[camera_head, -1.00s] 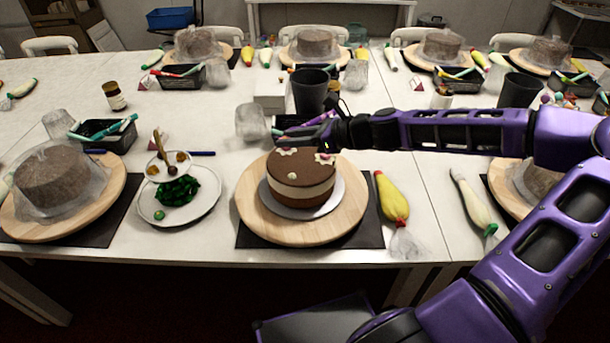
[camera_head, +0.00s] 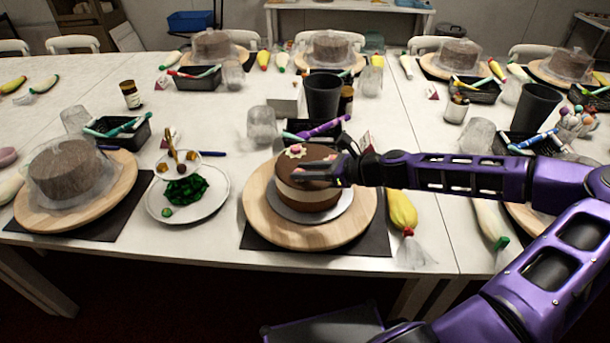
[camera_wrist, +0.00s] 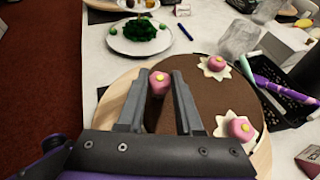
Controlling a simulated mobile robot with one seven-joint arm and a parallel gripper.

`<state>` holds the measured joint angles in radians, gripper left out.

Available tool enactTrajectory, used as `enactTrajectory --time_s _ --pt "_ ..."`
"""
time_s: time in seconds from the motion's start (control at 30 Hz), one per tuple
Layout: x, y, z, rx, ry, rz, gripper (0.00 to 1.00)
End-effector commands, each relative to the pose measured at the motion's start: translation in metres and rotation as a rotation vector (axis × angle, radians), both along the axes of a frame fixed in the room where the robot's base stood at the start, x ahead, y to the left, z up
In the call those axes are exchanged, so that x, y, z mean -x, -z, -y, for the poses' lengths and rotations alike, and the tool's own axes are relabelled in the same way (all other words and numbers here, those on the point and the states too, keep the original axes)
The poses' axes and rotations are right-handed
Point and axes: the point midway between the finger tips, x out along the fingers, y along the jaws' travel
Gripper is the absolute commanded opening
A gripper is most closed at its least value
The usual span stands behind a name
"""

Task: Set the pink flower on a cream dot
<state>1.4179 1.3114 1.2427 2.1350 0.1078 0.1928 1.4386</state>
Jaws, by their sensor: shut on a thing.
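I cannot tell whether the flower touches the cake top. Two other pink flowers sit on cream dots near the cake's edge: one on the far dot (camera_wrist: 216,67), one on the right dot (camera_wrist: 236,128). In the head view my gripper (camera_head: 322,173) is over the front part of the cake (camera_head: 290,190) and hides most of its top. A cream dot (camera_head: 291,153) shows at the cake's back left.
The cake stands on a round wooden turntable (camera_head: 262,222). A white plate (camera_head: 215,203) with green pieces is to its left and a yellow piping bag (camera_head: 402,211) to its right. A dark cup (camera_head: 322,97) and a black tray (camera_head: 300,128) stand behind.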

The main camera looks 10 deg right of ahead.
Motion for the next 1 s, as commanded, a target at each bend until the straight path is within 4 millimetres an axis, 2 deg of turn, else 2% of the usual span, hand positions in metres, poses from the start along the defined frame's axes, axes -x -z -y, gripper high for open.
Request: enactTrajectory --time_s 0.03,0.1,0.43,0.47,0.6,1.0 --pt "0.0001 0.0082 -0.0006 -0.003 0.000 -0.002 0.00" --pt "-0.0001 0.0116 -0.0004 -0.001 0.000 -0.001 0.00" --pt "0.0000 0.0145 -0.0003 0.000 0.000 0.000 0.00" --pt "-0.0001 0.0142 -0.0003 0.000 0.000 0.000 0.38" --pt "0.0000 0.0139 -0.0002 0.001 0.000 0.001 0.63" --pt "0.0019 0.0089 0.0032 0.001 0.002 0.000 0.64"
